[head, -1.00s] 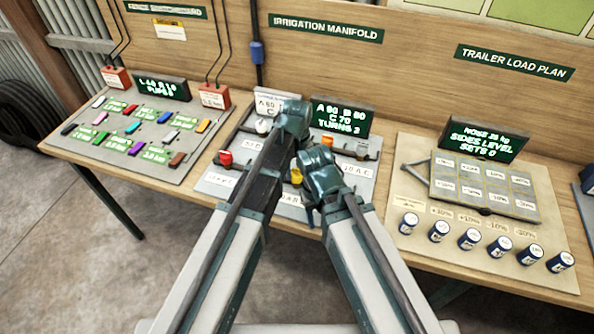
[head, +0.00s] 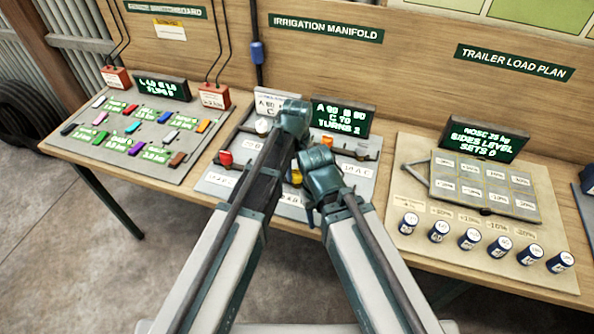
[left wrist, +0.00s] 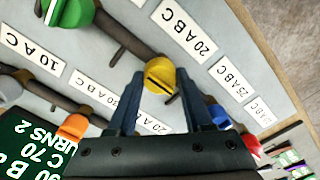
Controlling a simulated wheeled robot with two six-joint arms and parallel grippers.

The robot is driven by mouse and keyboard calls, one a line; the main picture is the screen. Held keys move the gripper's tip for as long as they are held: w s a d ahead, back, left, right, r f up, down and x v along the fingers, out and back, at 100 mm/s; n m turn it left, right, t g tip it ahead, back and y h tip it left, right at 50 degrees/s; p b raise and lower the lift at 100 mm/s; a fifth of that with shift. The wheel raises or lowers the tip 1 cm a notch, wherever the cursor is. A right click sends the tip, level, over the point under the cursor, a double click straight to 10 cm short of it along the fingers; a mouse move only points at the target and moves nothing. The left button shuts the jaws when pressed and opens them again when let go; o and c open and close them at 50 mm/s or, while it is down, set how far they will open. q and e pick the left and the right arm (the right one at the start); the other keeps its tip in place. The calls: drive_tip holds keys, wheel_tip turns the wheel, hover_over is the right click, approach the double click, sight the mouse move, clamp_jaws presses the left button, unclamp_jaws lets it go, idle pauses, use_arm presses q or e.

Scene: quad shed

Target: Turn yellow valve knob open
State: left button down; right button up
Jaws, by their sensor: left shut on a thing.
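The yellow valve knob (left wrist: 160,76) has a dark slot across its top and sits on a dark pipe of the manifold panel in the left wrist view. My left gripper (left wrist: 160,88) has one finger on each side of it and is shut on it. In the head view the yellow knob (head: 296,177) shows only in part between my two arms, and my left forearm hides the left fingers. My right gripper (head: 311,208) hangs beside the knob, to its right; its fingertips are not clear.
Near the knob are a green knob (left wrist: 75,12), an orange knob (left wrist: 74,126) and a blue knob (left wrist: 220,117). A dark display (head: 342,117) stands behind the panel. A board of coloured blocks (head: 137,127) is to the left, a tray (head: 484,186) to the right.

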sight(297, 171)
use_arm(q)
drive_tip(key=shift+c, duration=1.5)
unclamp_jaws()
wheel_tip(297, 171, up, 14)
drive_tip(key=p, duration=1.4)
use_arm(e)
wheel_tip(297, 171, up, 14)
use_arm(q)
drive_tip(key=shift+f, duration=0.1)
use_arm(e)
drive_tip(key=shift+f, duration=0.1)
use_arm(q)
drive_tip(key=s+a+m, duration=0.3)
drive_tip(key=s+a, duration=0.2)
drive_tip(key=a, duration=0.4)
drive_tip(key=s+a+m, duration=0.3)
drive_tip(key=s+a, duration=0.3)
drive_tip(key=a, duration=0.2)
drive_tip(key=s+d+f+m+b, duration=0.1)
drive_tip(key=s+d+f+b, duration=0.1)
drive_tip(key=d, duration=0.3)
drive_tip(key=s+d+f+m+y+b, duration=0.1)
drive_tip(key=s+d+f+m+b, duration=0.1)
drive_tip(key=d+f+b, duration=0.3)
drive_tip(key=shift+s+d, duration=0.6)
use_arm(e)
wheel_tip(297, 171, down, 7)
